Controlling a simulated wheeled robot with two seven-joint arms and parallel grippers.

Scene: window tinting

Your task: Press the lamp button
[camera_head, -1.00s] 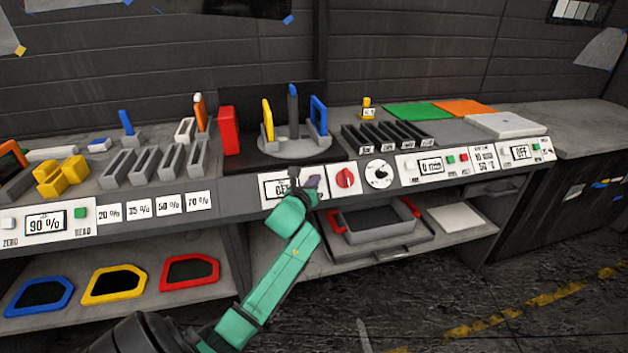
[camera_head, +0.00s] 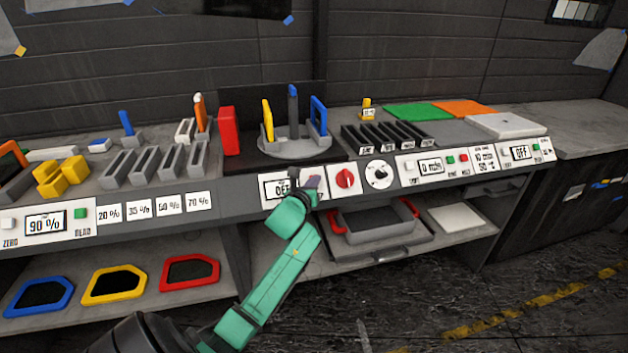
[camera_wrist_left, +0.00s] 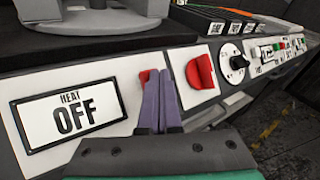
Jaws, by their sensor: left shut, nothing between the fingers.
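My left gripper (camera_head: 313,182) is at the front panel, just right of the display reading HEAT OFF (camera_wrist_left: 68,116). Its purple fingers (camera_wrist_left: 160,90) are shut together with nothing between them. A red piece (camera_wrist_left: 145,77) shows beside and behind the fingertips and is mostly hidden by them; I cannot tell whether they touch it. No label reading lamp is legible. A separate panel at the far right has an OFF display (camera_head: 520,152), a white button (camera_head: 506,165) and a small green button (camera_head: 536,147). My right gripper is not in view.
Right of my fingers are a red knob (camera_wrist_left: 200,71) and a black-and-white dial (camera_head: 379,174). Above stands a round grey rack (camera_head: 295,148) with yellow, dark and blue tools. Below is a shelf with a red-handled grey tray (camera_head: 376,228).

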